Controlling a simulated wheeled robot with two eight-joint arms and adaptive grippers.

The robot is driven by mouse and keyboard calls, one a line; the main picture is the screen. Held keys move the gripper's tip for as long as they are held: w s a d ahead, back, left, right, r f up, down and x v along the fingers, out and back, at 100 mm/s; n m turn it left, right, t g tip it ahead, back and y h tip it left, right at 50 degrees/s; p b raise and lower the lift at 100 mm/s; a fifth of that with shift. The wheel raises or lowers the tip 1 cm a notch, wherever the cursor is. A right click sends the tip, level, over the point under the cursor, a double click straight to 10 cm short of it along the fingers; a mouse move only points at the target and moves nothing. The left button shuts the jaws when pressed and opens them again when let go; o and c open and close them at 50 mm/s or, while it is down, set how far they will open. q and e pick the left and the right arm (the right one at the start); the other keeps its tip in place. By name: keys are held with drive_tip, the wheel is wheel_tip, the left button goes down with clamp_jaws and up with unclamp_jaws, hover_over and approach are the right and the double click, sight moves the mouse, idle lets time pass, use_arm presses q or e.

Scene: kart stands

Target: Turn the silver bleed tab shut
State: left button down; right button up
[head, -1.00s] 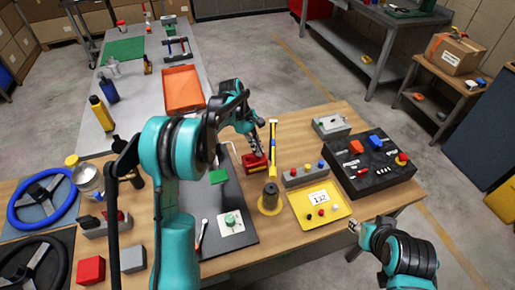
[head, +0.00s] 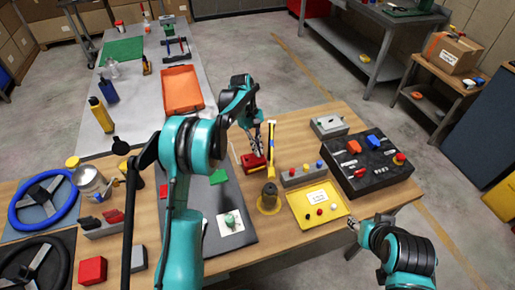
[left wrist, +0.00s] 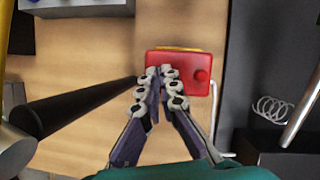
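A red block (head: 252,163) stands on the wooden bench, right of a dark mat. In the left wrist view the red block (left wrist: 185,62) has a round red knob on its right side. My left gripper (head: 257,150) points down at the block. Its fingertips (left wrist: 160,78) are close together over the block's left part and look shut. They cover what lies between and under them. I cannot make out the silver bleed tab, so I cannot tell whether they touch it. My right gripper (head: 353,223) hangs near the bench's front edge, away from the block; its fingers are too small to read.
A yellow-and-black upright tool (head: 271,150) stands just right of the block. A dark cylinder (head: 269,193) stands in front. A grey button box (head: 303,176), yellow tray (head: 335,212) and black console (head: 375,172) lie to the right.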

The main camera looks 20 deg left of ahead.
use_arm(q)
drive_tip(key=c, duration=1.8)
unclamp_jaws()
drive_tip(key=v, duration=1.2)
drive_tip(key=shift+o, duration=0.4)
